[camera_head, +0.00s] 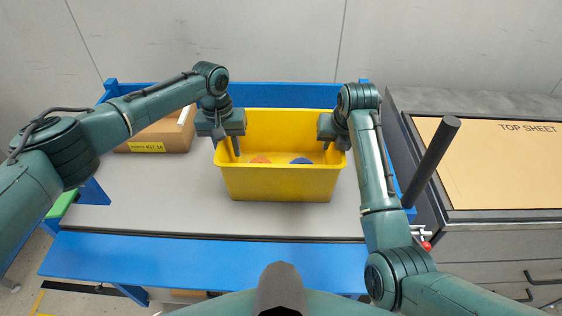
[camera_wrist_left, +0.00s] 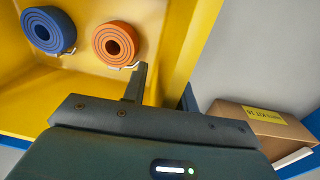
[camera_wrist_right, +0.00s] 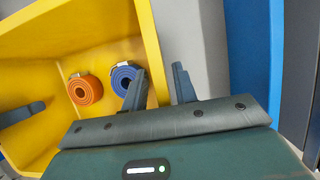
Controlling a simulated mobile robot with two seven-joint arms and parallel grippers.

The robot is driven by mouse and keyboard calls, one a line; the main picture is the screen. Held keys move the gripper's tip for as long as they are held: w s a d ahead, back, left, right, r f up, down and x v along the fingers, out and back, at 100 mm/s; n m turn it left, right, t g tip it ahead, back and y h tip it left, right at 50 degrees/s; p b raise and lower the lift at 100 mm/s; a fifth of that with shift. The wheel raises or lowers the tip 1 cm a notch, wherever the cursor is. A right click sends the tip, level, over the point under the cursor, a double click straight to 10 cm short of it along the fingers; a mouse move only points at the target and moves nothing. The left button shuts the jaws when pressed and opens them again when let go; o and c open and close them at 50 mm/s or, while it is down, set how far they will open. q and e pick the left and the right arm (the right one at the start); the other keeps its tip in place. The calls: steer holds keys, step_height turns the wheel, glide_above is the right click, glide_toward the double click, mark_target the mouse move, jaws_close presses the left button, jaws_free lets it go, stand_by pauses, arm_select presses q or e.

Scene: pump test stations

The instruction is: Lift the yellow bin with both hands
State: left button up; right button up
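The yellow bin (camera_head: 280,184) stands upright on the grey bench top (camera_head: 150,205). An orange coiled strap (camera_wrist_left: 114,45) and a blue coiled strap (camera_wrist_left: 47,30) lie inside it. My left gripper (camera_head: 226,146) is at the bin's left wall, one finger inside and the other largely hidden by the wall. My right gripper (camera_head: 335,145) is at the right wall. In the right wrist view, its fingers (camera_wrist_right: 160,85) stand apart on either side of the yellow wall, with a gap on the outer side. Both grippers look open around the walls.
A cardboard box (camera_head: 162,138) with a yellow label stands left of the bin. A blue rail (camera_head: 285,95) runs behind. A dark post (camera_head: 432,160) and a cabinet with a tan top sheet (camera_head: 490,165) are at the right. The bench front is clear.

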arm_select(q)
jaws_close()
arm_select(e)
jaws_close()
arm_select(q)
steer(key=shift+r, duration=0.1)
arm_select(e)
steer(key=shift+r, duration=0.1)
